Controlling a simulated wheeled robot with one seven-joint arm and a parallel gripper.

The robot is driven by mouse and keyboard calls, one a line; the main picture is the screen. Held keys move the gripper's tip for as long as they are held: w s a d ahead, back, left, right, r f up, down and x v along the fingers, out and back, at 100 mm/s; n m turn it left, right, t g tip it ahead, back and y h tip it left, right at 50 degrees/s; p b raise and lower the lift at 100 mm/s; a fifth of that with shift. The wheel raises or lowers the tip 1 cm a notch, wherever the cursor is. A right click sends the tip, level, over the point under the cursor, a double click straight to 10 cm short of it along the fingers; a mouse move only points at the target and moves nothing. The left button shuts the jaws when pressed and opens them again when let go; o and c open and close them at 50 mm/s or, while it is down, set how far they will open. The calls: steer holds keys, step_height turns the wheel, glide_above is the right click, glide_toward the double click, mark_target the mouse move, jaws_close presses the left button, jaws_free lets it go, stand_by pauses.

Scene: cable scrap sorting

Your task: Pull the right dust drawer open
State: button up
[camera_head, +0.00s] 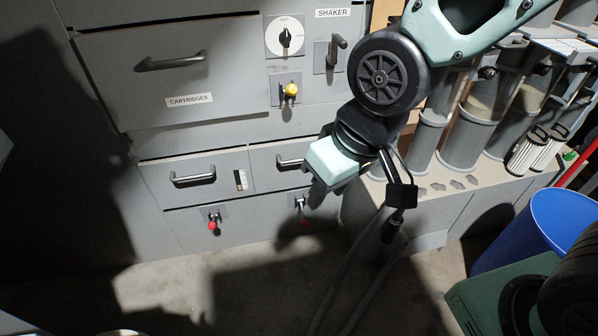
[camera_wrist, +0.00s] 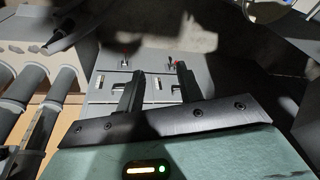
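The right dust drawer (camera_head: 268,178) is a grey front low on the cabinet, flush with it. Its bar handle (camera_head: 288,162) shows just left of my gripper (camera_head: 318,192), which covers the drawer's right part. In the wrist view, turned about upside down, my gripper's two dark fingers (camera_wrist: 160,72) stand apart with nothing between them. They point toward the drawer fronts, and the right drawer's handle (camera_wrist: 117,87) appears beside the left-hand finger, partly hidden. I see no contact with the handle. The left dust drawer (camera_head: 195,178) is also flush.
Red-knobbed valves (camera_head: 212,222) sit below the drawers. The cartridges drawer (camera_head: 170,75), a dial (camera_head: 286,37) and a yellow knob (camera_head: 291,89) are above. Grey tubes (camera_head: 468,130) stand at the right, near a blue bin (camera_head: 540,228). The floor (camera_head: 235,290) before the drawers looks mostly clear.

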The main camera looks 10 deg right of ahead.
steer(key=w+f+m+t+y+b, duration=0.2)
steer(key=w+f+m+t+b, duration=0.25)
steer(key=w+f+b, duration=0.8)
steer(key=m+t+y+b, duration=0.4)
steer(key=m+t+b, duration=0.85)
steer(key=b, duration=1.35)
glide_toward(299, 160)
steer(key=shift+g, duration=0.4)
steer(key=shift+d+b+x, duration=0.1)
steer(key=shift+b+x, duration=1.35)
steer(key=shift+x, duration=1.15)
steer(key=shift+d+b+x, duration=0.15)
steer(key=shift+b+x, duration=1.25)
steer(key=shift+x, duration=1.2)
steer(key=shift+w+a, duration=0.1)
steer(key=shift+w, duration=0.05)
jaws_close()
